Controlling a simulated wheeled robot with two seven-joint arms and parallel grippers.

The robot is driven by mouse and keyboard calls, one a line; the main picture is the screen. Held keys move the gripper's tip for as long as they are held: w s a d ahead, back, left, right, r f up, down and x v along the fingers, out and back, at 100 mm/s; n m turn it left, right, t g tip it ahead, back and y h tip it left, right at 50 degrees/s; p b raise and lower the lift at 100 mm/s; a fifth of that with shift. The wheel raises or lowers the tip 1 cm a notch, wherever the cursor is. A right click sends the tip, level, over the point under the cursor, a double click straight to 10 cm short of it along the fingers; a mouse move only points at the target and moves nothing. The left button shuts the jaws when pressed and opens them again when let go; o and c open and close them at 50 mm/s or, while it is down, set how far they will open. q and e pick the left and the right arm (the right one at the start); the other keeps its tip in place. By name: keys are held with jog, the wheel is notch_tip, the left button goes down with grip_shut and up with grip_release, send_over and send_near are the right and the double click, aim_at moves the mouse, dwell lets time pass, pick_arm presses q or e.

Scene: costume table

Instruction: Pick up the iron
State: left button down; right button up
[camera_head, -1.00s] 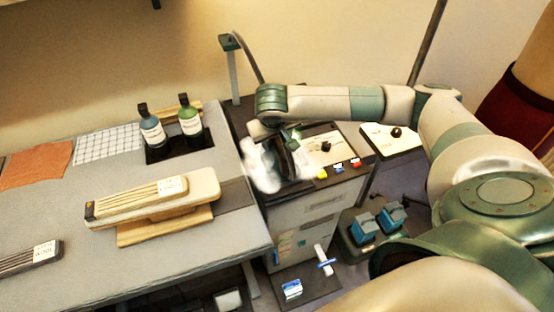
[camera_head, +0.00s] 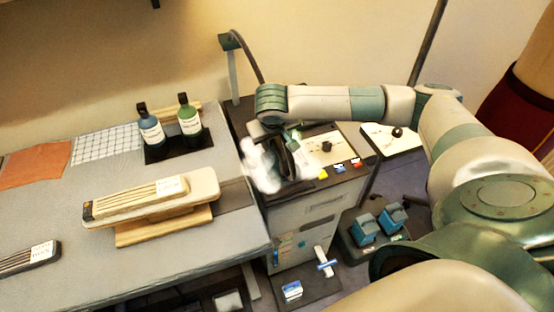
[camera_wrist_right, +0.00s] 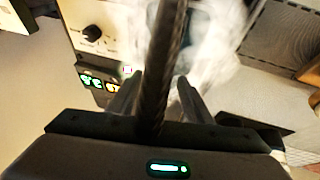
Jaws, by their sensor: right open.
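The iron (camera_head: 292,160) is a dark shape on top of the cabinet beside the table, partly hidden by white steam and my right wrist. My right gripper (camera_head: 283,138) is over it, pointing down. In the right wrist view a dark ribbed bar, which looks like the iron's handle or hose (camera_wrist_right: 168,50), passes between the two fingers of the open gripper (camera_wrist_right: 158,95). Gaps show beside the bar, and I cannot tell whether either finger touches it. My left gripper is not in view.
White steam (camera_head: 263,168) hangs left of the iron. The cabinet (camera_head: 308,222) has a panel with a black knob (camera_head: 326,146) and coloured buttons. The grey table (camera_head: 90,240) at left carries two bottles (camera_head: 190,120) and a small padded board (camera_head: 150,197).

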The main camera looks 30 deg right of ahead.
jog(key=shift+c, duration=0.4)
grip_shut()
dwell(0.9)
